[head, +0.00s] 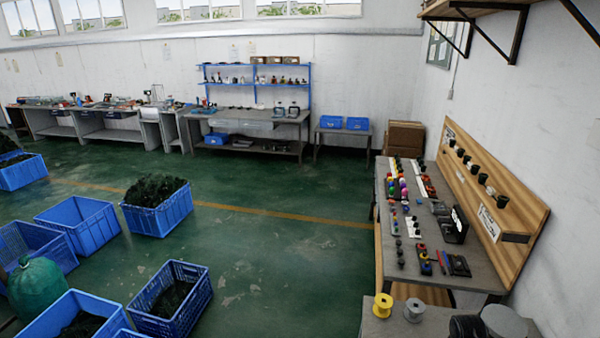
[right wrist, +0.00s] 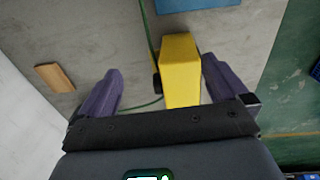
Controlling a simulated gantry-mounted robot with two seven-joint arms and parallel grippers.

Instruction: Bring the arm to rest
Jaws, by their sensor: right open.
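My right gripper (right wrist: 160,67) shows in the right wrist view with its two purple fingers spread wide apart. A yellow block-like thing (right wrist: 181,65) appears between the fingers, closer to the right finger. A gap shows on both sides of it, and its lower end meets the edge of the dark gripper body. I cannot tell how far below the fingers it is. A green cable (right wrist: 148,30) runs down to a small dark part at its left side. Neither gripper shows in the head view, and my left gripper is in no view.
In the right wrist view, a grey surface (right wrist: 95,35) carries a wooden piece (right wrist: 54,77) and a blue thing (right wrist: 195,4). In the head view, a workbench (head: 388,232) with many small parts stands right. Blue crates (head: 158,222) stand left; the middle floor is clear.

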